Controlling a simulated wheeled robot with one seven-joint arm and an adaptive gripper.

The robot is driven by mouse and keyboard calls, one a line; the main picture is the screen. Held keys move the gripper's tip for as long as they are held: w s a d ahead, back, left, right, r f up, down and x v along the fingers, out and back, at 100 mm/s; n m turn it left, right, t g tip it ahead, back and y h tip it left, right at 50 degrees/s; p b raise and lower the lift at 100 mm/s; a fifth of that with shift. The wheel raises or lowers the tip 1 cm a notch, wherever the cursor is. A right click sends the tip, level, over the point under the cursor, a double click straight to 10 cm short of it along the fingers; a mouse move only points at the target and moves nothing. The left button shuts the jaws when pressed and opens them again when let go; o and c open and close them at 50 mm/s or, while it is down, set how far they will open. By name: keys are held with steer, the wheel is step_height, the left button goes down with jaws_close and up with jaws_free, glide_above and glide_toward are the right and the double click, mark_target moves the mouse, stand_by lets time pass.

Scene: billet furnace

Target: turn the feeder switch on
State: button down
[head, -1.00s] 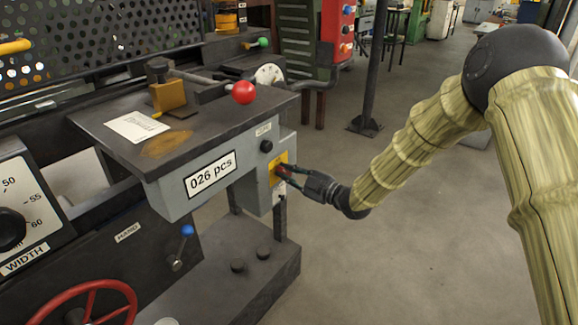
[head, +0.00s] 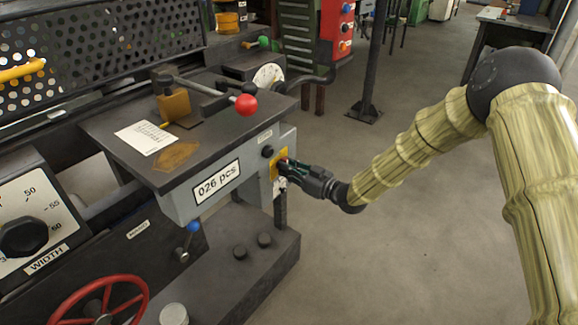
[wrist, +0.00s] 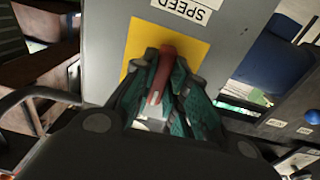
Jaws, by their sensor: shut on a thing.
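The feeder switch is a red lever (wrist: 164,68) on a yellow plate (wrist: 140,42), on the grey side of the machine's counter box. In the head view, the yellow plate (head: 274,165) is partly covered by my gripper (head: 286,170), which reaches it from the right. In the wrist view, the green-padded fingers of my gripper (wrist: 163,95) are closed around the red lever. The fingers hide the lever's sides and part of the plate. The lever's on or off position cannot be read.
A black knob (head: 267,151) sits just above the plate. A red-balled lever (head: 246,105) stands on the table top above. A box reading "026 pcs" (head: 217,184), a blue-tipped lever (head: 193,227) and a red handwheel (head: 98,306) lie to the left.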

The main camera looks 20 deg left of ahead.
steer(key=shift+f+m, duration=0.1)
steer(key=shift+m, duration=0.2)
steer(key=c, duration=1.4)
jaws_free()
steer(key=v, duration=1.2)
